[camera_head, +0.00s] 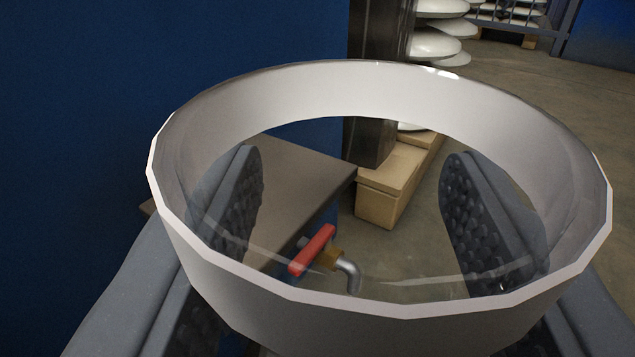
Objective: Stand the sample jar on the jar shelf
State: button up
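The sample jar (385,92) fills the middle of the camera_head view, close to the camera. It shows a wide white band at its rim and a clear body that I see through. My gripper (350,170) has its two dark, studded fingers on the left and right sides of the jar, seen through the clear part. It appears shut on the jar; the exact contact is hard to see. A flat grey-brown surface (295,168), which looks like the jar shelf, lies beyond the jar to the left of centre, against a blue wall. Its near part is partly hidden by the jar and finger.
A red-handled tap (313,250) with a metal spout shows through the jar by the shelf's right edge. A dark post (376,60) on a wooden block (385,205) stands behind. White insulator stacks (436,45) are at the back. Bare floor lies right.

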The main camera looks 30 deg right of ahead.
aim_at(282, 186)
jog(key=shift+w+a+f, duration=0.1)
jog(key=shift+w+f, duration=0.05)
jog(key=shift+w, duration=1.1)
jog(key=shift+w+f, duration=0.25)
jog(key=shift+w, duration=0.3)
jog(key=shift+w+d+f, duration=0.15)
jog(key=shift+w, duration=0.45)
jog(key=shift+w+d+f, duration=0.15)
jog(key=shift+w, duration=0.5)
jog(key=shift+w+d+f, duration=0.15)
jog(key=shift+w, duration=0.45)
jog(key=shift+w+f, duration=0.25)
jog(key=shift+w, duration=0.6)
jog(key=shift+w+d+f+b, duration=0.15)
jog(key=shift+w+d+b, duration=0.1)
jog(key=shift+w, duration=0.55)
jog(key=shift+w+d+f+b, duration=0.15)
jog(key=shift+w+b, duration=0.1)
jog(key=shift+w, duration=0.55)
jog(key=shift+r, duration=0.1)
